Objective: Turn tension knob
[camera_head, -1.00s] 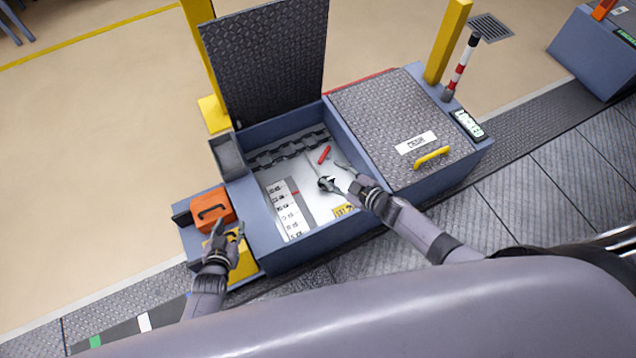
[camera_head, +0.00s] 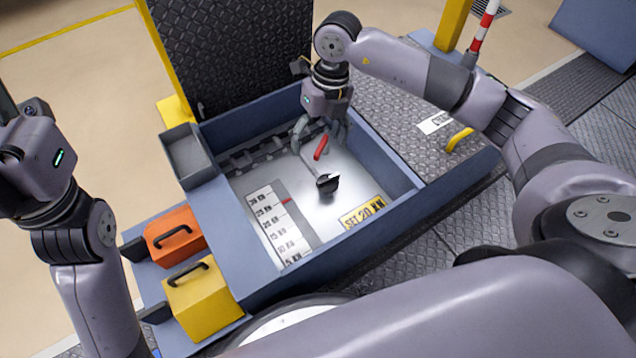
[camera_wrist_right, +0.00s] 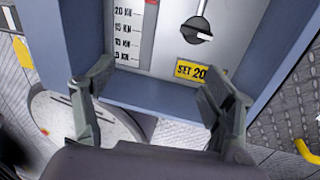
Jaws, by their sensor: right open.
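The black tension knob (camera_head: 327,183) with a pale pointer edge sits on the silver panel inside the open bay. It also shows in the right wrist view (camera_wrist_right: 197,28). A printed KN scale (camera_head: 275,225) with a small red marker (camera_head: 286,201) is left of it. A yellow "SET 20 KN" label (camera_head: 362,215) is at lower right. My right gripper (camera_head: 319,150) is open, fingers down, over the panel near a red handle (camera_head: 321,148), beyond the knob and apart from it. My left arm is at the left edge; its fingers are out of view.
The bay's blue walls (camera_head: 385,150) surround the panel, and its tread-plate lid (camera_head: 230,50) stands open behind. An orange case (camera_head: 174,238) and a yellow case (camera_head: 203,300) stand at left. A closed cover with a yellow handle (camera_head: 459,139) is at right.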

